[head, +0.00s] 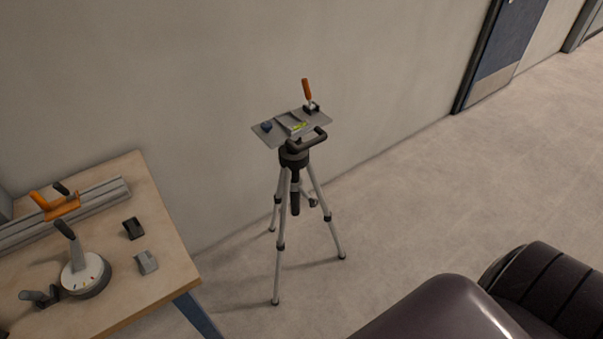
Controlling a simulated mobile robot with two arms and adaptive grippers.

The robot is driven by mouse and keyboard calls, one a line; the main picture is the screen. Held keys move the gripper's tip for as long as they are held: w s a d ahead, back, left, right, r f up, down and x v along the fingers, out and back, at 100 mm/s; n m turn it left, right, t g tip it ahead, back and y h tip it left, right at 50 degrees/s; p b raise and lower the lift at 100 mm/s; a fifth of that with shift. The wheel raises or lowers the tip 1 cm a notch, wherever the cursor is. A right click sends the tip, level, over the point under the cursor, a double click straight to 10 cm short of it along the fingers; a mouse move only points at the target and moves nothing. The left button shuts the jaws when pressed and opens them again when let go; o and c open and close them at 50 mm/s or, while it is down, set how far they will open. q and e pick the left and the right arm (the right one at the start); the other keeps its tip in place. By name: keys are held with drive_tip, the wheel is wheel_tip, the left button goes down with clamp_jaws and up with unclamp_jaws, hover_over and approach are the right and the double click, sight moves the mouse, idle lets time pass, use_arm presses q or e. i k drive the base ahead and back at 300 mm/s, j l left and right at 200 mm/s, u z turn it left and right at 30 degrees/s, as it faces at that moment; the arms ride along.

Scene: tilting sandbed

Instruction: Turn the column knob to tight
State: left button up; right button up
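A tripod (281,245) with silver legs and dark joints stands upright on the floor near the wall. Its dark centre column (295,198) hangs below the black head (293,155). A small grey knob or crank (312,201) shows just right of the column; it is too small to tell its setting or whether it is the column knob. A black handle (311,141) extends right. Neither gripper is in view.
A wooden workbench (150,265) at the left holds a grey rail (98,195) with an orange tool (62,207), a round handled device (84,275) and small blocks (133,228). The wall (215,100) is behind the tripod. Floor (420,210) to its right is clear.

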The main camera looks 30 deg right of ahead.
sight(313, 202)
drive_tip(key=z, duration=1.1)
